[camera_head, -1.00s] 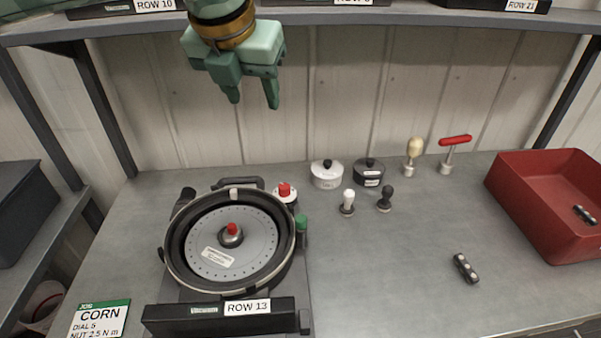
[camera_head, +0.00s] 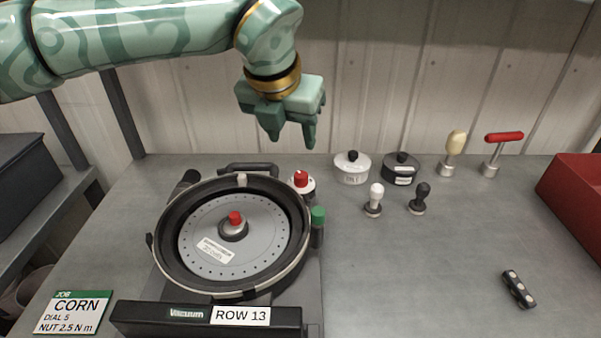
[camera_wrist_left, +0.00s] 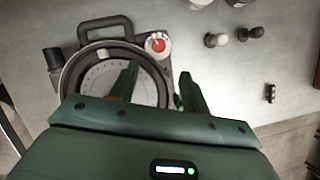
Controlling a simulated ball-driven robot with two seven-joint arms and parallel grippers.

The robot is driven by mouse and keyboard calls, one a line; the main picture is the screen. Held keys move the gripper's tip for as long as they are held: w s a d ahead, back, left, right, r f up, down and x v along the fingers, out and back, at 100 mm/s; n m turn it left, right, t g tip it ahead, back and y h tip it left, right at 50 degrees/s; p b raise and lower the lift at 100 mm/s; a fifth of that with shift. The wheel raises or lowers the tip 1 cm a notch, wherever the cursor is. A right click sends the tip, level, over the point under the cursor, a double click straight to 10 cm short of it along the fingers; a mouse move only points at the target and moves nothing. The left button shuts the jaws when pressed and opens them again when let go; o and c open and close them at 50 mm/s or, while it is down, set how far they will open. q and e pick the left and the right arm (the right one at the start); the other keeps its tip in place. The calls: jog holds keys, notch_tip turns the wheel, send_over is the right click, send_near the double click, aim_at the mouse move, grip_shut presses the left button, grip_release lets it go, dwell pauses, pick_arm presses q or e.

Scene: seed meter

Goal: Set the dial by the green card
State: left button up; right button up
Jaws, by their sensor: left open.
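The green-headed job card (camera_head: 72,313) lies at the front left and reads CORN, DIAL 5, NUT 2.5 N m. The seed meter (camera_head: 160,250) sits to its right, a black round housing around a grey seed disc (camera_head: 262,222) with a red-topped centre hub (camera_head: 234,222). A red-topped knob (camera_head: 301,180) stands at its back right corner, with a green-capped post (camera_head: 318,217) below it. The red knob also shows in the left wrist view (camera_wrist_left: 157,44). My left gripper (camera_head: 293,142) is open and empty, above and behind the red knob. My right gripper is out of view.
White (camera_head: 352,168) and black (camera_head: 401,168) lidded pots, two small knobbed tools and two handled tools stand at the back. A red bin (camera_head: 575,200) is at the right. A small dark piece (camera_head: 518,289) lies front right. The middle right bench is clear.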

aim_at(301, 174)
pick_arm(q)
jog(key=b+x, duration=0.3)
jog(key=x, duration=0.9)
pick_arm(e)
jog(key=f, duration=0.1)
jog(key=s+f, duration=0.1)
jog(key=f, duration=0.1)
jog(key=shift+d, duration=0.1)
pick_arm(q)
jog(key=shift+r, duration=0.1)
jog(key=c, duration=1)
